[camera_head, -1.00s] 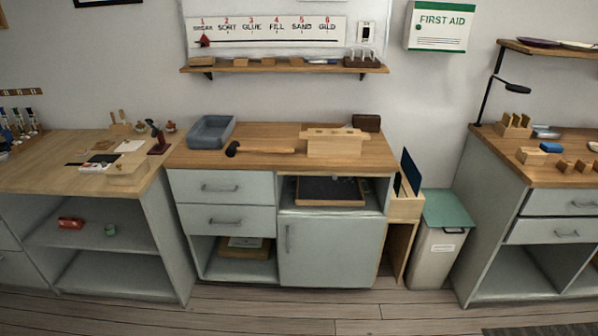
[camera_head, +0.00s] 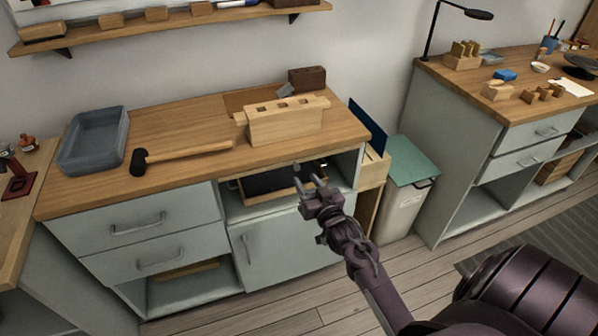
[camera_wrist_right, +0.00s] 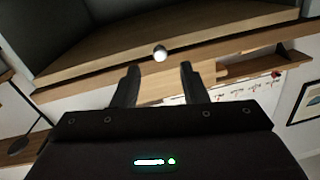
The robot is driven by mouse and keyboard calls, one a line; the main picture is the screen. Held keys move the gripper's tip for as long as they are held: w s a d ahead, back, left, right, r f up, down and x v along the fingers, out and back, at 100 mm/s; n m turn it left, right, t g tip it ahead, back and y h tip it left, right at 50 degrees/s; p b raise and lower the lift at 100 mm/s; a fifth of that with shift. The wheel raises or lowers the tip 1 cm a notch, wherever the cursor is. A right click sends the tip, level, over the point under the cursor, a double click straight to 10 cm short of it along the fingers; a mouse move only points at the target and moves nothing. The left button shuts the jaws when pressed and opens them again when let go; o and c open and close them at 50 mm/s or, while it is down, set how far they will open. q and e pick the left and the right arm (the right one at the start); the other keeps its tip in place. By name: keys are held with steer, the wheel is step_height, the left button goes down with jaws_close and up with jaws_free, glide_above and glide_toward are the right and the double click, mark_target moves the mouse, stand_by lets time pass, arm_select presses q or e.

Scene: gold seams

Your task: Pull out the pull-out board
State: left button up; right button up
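I take the pull-out board (camera_head: 258,186) to be the dark-topped, wood-edged panel in the open bay under the workbench top. My right gripper (camera_head: 312,178) is in front of the bay, by the board's right part, and covers some of it. In the right wrist view, a small pale round knob (camera_wrist_right: 160,52) sits at a wooden edge strip (camera_wrist_right: 100,66). My right gripper (camera_wrist_right: 159,76) is open there, its two fingers apart and empty. The knob shows just beyond the fingertips, between them; contact cannot be told. My left gripper is not in view.
The workbench top (camera_head: 180,128) holds a grey tray (camera_head: 93,140), a mallet (camera_head: 185,152) and a slotted wooden block (camera_head: 285,122). A closed cabinet door (camera_head: 275,240) is below the bay. A green-lidded bin (camera_head: 402,205) stands right of the bench. Open floor lies in front.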

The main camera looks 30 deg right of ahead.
mark_target(298, 169)
steer(key=w, duration=0.3)
steer(key=w+d, duration=0.1)
steer(key=w, duration=0.1)
steer(key=shift+w, duration=0.25)
steer(key=shift+a, duration=0.1)
jaws_close()
